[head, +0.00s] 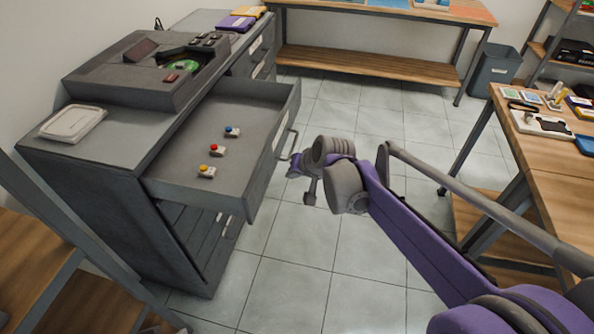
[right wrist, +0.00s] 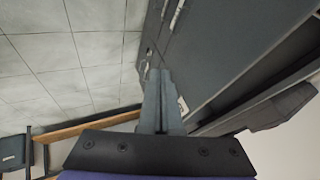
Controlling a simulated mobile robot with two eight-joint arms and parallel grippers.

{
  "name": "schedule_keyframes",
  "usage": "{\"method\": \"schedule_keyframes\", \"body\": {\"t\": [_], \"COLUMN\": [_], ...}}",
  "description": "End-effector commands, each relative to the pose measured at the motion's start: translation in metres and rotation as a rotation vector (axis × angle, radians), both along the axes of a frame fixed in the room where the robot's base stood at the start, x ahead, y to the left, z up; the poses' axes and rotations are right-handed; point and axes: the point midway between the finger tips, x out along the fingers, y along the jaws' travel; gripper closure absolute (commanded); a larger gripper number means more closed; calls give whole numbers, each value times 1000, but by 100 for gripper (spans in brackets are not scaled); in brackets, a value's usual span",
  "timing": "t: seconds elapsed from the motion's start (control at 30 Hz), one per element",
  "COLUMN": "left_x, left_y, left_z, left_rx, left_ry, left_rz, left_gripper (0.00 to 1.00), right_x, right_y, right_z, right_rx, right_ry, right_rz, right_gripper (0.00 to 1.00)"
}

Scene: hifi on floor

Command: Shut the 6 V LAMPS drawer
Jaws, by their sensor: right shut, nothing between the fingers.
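A grey cabinet (head: 95,180) stands at the left in the head view. Its top drawer (head: 235,120) is pulled far out and holds three small lamp blocks: blue (head: 232,132), red (head: 217,150) and yellow (head: 207,172). A bar handle (head: 293,143) is on the drawer's front; the label beside it is too small to read. My right gripper (head: 296,172) is just outside the drawer front, near the handle; whether it touches is unclear. In the right wrist view its fingers (right wrist: 160,88) are together and empty, with dark cabinet fronts beyond. My left gripper is out of view.
A white tray (head: 73,123) and a grey device (head: 150,68) sit on the cabinet top. A wooden workbench (head: 550,150) stands at the right, and another bench (head: 370,65) and a bin (head: 495,68) at the back. The tiled floor (head: 340,255) before the drawer is clear.

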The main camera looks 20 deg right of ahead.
Motion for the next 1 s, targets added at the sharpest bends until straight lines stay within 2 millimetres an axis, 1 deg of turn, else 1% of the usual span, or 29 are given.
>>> {"method": "schedule_keyframes", "body": {"t": [0.03, 0.13, 0.23, 0.4, 0.53, 0.87, 1.0], "left_x": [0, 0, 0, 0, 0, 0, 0], "left_y": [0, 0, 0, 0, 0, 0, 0], "left_z": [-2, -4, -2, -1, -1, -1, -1], "left_rx": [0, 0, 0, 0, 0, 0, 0], "left_ry": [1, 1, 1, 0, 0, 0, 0], "left_rz": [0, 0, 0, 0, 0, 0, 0], "left_gripper": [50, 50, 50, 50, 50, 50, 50], "right_x": [7, 18, 27, 36, 39, 39, 42], "right_y": [3, 6, 22, 35, 38, 39, 44], "right_z": [-10, -26, -24, -23, -23, -23, -23], "right_rx": [1, 1, 1, 1, -1, 0, 0], "right_ry": [0, -1, -1, 0, 0, 0, -1], "right_rz": [2, 2, 5, 2, 1, 0, 1], "right_gripper": [100, 100, 100, 100, 100, 100, 100]}}
